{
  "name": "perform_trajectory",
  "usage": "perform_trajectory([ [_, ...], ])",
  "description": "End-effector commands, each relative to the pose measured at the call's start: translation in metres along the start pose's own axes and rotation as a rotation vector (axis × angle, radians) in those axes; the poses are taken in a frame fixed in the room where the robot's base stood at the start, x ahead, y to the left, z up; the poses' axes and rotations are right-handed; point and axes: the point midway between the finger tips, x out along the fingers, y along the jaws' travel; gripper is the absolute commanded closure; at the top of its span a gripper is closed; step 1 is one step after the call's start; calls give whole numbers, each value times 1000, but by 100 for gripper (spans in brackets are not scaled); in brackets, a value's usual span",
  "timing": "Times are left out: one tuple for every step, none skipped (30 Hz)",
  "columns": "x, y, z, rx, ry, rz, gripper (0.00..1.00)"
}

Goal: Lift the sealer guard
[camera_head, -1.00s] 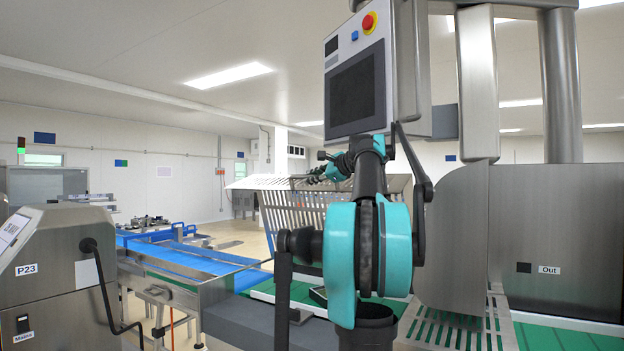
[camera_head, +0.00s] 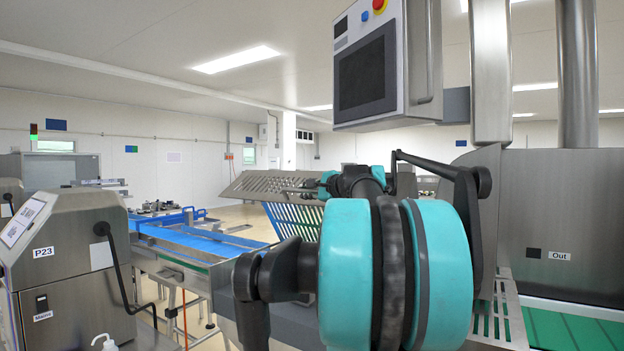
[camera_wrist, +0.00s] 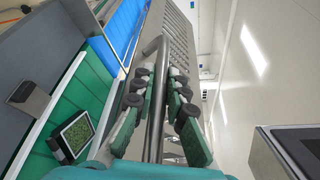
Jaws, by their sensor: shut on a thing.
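The sealer guard (camera_head: 262,184) is a slotted grey metal panel with a bent, slatted side, at mid-picture behind my arm in the head view. It stands tilted above the conveyor. In the wrist view its slotted panel (camera_wrist: 180,42) runs away to the top, with a round metal handle bar (camera_wrist: 154,105) along it. My gripper (camera_wrist: 158,82) has its green-padded fingers on either side of this bar and is shut on it. In the head view my teal and black arm hides much of the gripper and the guard's right part.
A control screen (camera_head: 366,78) with a red stop button hangs above my arm. A steel housing marked Out (camera_head: 570,225) stands right. A P23 machine (camera_head: 75,265) stands left, near a blue conveyor (camera_head: 195,240). A black tray with green contents (camera_wrist: 75,134) lies on the green belt.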

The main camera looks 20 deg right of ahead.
Motion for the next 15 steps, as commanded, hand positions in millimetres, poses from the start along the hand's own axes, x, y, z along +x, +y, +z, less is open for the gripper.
perform_trajectory([
  [-1,6,2,-9,-1,-3,100],
  [-1,8,2,-13,-1,-4,100],
  [-2,10,3,-16,0,-6,100],
  [-2,11,3,-18,0,-7,100],
  [-2,11,3,-19,1,-8,100],
  [-2,12,3,-20,1,-8,100],
  [-2,12,3,-20,1,-8,100],
  [-2,11,3,-20,1,-8,100],
  [-2,11,3,-20,1,-8,100],
  [-2,11,3,-20,1,-8,100],
  [-2,11,3,-20,1,-8,100],
  [-2,11,3,-20,1,-8,100],
  [-2,11,3,-19,1,-8,86],
  [-2,11,3,-19,1,-8,82],
  [-2,11,3,-19,1,-8,77],
])
